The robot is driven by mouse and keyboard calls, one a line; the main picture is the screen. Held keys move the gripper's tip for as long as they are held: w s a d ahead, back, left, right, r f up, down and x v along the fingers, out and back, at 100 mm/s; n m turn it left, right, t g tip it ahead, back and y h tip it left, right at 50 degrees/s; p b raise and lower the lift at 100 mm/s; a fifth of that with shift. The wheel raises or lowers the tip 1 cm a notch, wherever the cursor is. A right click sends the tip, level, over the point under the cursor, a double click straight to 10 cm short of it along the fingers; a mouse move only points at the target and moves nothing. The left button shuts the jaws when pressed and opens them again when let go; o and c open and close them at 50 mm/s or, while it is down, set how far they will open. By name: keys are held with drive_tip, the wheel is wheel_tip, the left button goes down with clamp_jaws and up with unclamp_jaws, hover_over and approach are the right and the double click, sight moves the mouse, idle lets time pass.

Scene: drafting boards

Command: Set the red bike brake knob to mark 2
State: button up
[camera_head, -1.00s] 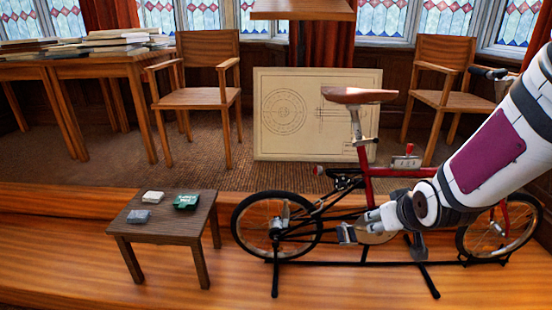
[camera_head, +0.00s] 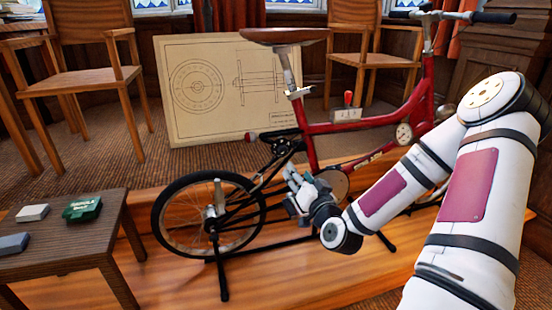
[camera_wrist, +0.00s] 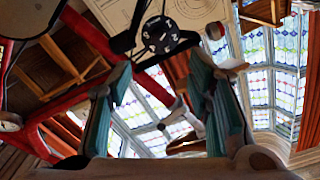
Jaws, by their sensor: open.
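The red bike (camera_head: 365,135) stands on a black stand. A dark round knob (camera_wrist: 160,35) with white marks shows in the wrist view, just beyond my fingertips; I cannot read its setting. A small red round end (camera_head: 250,137) sticks out behind the bike's rear frame in the head view; I cannot tell whether it belongs to that knob. A box with a red lever (camera_head: 348,99) sits on the frame tube. My gripper (camera_head: 294,178) is beside the bike's lower middle, open and empty; its two fingers (camera_wrist: 160,78) stand apart in the wrist view.
A round gauge (camera_head: 403,133) is on the frame near my arm. The rear wheel (camera_head: 163,228) and stand leg (camera_head: 222,270) are left of my gripper. A small table (camera_head: 62,251) with several small items stands at left. A drawing board (camera_head: 215,128) leans behind.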

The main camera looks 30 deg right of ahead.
sight(284, 153)
drive_tip(key=b+x, duration=0.3)
drive_tip(key=x, duration=1)
drive_tip(key=shift+w, duration=0.3)
drive_tip(key=shift+c, duration=0.5)
clamp_jaws()
